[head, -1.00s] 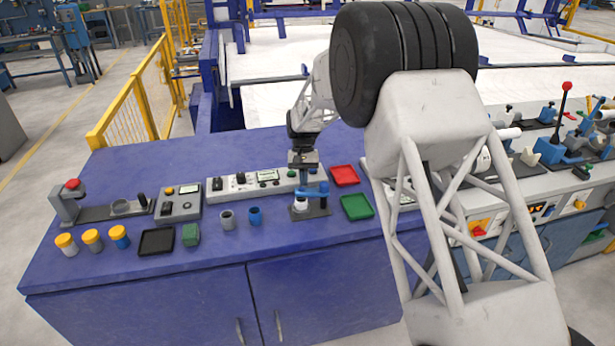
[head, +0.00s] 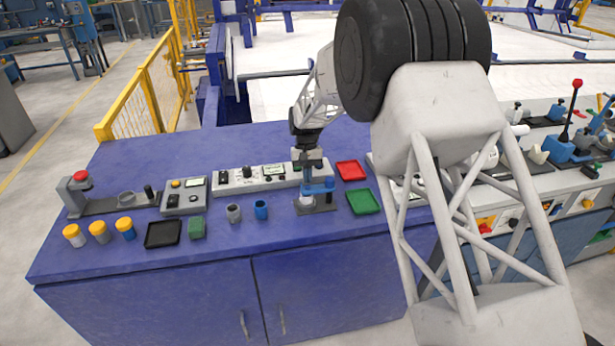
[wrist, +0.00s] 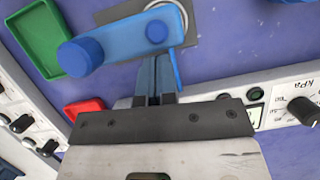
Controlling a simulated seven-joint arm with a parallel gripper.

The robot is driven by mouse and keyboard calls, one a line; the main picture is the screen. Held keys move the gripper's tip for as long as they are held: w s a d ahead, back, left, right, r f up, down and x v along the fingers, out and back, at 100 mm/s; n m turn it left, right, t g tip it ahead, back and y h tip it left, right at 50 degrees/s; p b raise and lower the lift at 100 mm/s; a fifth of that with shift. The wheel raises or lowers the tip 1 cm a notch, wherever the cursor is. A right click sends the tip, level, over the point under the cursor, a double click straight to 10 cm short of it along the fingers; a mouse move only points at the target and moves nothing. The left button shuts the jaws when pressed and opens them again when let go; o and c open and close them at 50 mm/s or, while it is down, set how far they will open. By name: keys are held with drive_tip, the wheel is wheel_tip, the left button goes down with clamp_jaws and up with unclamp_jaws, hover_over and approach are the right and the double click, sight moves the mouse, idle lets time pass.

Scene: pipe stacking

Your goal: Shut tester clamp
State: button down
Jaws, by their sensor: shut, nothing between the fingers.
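The tester clamp (head: 318,188) has a blue arm on a dark post and base plate, near the front right of the blue bench. A white cylindrical part (head: 306,202) sits under the arm. In the wrist view, the blue clamp arm (wrist: 120,42) spans the top, with a round knob at its left end and a thin blue strip hanging on the right. My gripper (head: 308,170) is just above and behind the clamp. In the wrist view its shut, empty fingers (wrist: 155,82) lie close against the arm; I cannot tell whether they touch.
A red tray (head: 351,170) and a green tray (head: 363,201) lie right of the clamp. A grey cup (head: 233,213) and a blue cup (head: 261,209) stand left of it. A grey control panel (head: 250,178) with knobs runs behind. Bench space at the front is clear.

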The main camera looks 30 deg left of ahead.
drive_tip(key=shift+w+a, duration=0.1)
drive_tip(key=shift+a, duration=0.05)
drive_tip(key=shift+w+a, duration=0.6)
drive_tip(key=w+a+v, duration=0.1)
drive_tip(key=v, duration=0.9)
drive_tip(key=shift+a, duration=0.3)
